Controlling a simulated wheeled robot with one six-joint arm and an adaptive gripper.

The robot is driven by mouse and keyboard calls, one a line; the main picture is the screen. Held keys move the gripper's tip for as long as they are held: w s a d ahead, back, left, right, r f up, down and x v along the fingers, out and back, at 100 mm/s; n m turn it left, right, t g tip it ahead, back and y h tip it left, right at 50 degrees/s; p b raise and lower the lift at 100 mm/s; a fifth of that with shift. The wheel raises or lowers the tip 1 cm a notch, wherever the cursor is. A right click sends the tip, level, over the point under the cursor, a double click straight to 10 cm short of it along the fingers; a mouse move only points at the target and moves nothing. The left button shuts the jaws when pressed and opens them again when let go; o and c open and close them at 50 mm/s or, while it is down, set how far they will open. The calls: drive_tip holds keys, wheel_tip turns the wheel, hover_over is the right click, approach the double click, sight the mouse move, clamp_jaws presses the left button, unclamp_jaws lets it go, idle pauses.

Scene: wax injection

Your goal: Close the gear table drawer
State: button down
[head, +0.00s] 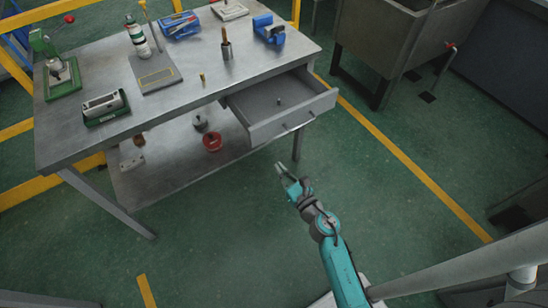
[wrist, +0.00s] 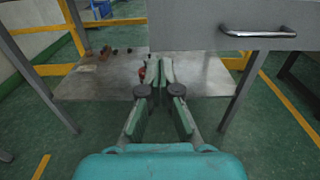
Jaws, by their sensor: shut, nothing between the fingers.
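The gear table (head: 130,148) is a grey metal table, and its drawer (head: 268,129) sticks out well open at the right part of the front edge. A small dark item lies inside the drawer. The drawer's front panel with its metal handle (wrist: 258,33) fills the upper right of the wrist view. My gripper (head: 281,172) is in front of and below the drawer in the head view, apart from it. In the wrist view my gripper (wrist: 154,72) has its fingertips together and empty, below the left part of the drawer front.
On the tabletop are a green press (head: 60,75), a bottle (head: 137,38), a blue vise (head: 269,30) and other tools. The lower shelf (head: 165,185) holds a red item (head: 212,141). A metal sink (head: 392,40) stands at the right. The floor in front is clear.

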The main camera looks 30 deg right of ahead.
sight(256, 138)
drive_tip(key=w, duration=1.2)
drive_tip(key=shift+w+a, duration=0.25)
drive_tip(key=shift+w, duration=0.05)
drive_tip(key=shift+w, duration=0.1)
